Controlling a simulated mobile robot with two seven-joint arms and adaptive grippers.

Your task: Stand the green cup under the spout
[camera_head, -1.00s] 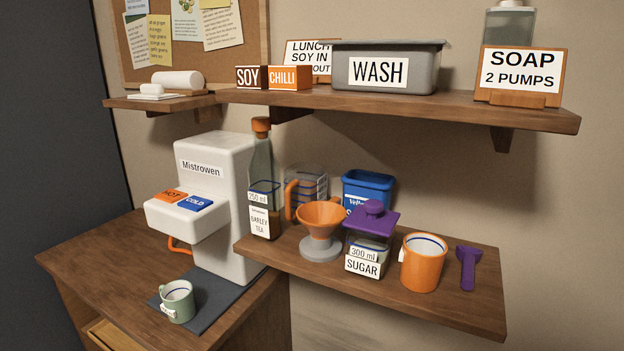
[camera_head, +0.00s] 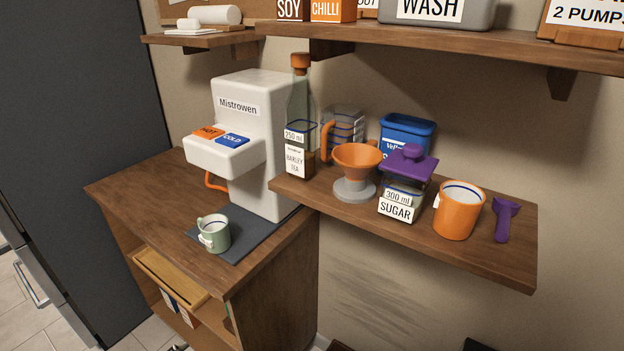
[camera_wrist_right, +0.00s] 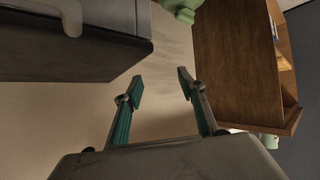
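The green cup (camera_head: 215,235) stands upright near the front left corner of the dark mat (camera_head: 243,241), with a white tag on its side. The white Mistrowen dispenser (camera_head: 250,130) stands behind it. Its overhanging front (camera_head: 222,158) carries an orange HOT and a blue COLD button. The cup is in front of this overhang; the spout itself is hidden beneath. An orange lever or handle (camera_head: 210,181) shows below the overhang. In the right wrist view my right gripper (camera_wrist_right: 182,86) is open with nothing between its fingers. My left gripper is not in view.
The shelf (camera_head: 400,232) at right holds a bottle, jug, dripper, sugar jar, blue tub, orange mug and purple scoop. The counter's left part is clear. In the right wrist view, unclear green things (camera_wrist_right: 183,9) show near the edges.

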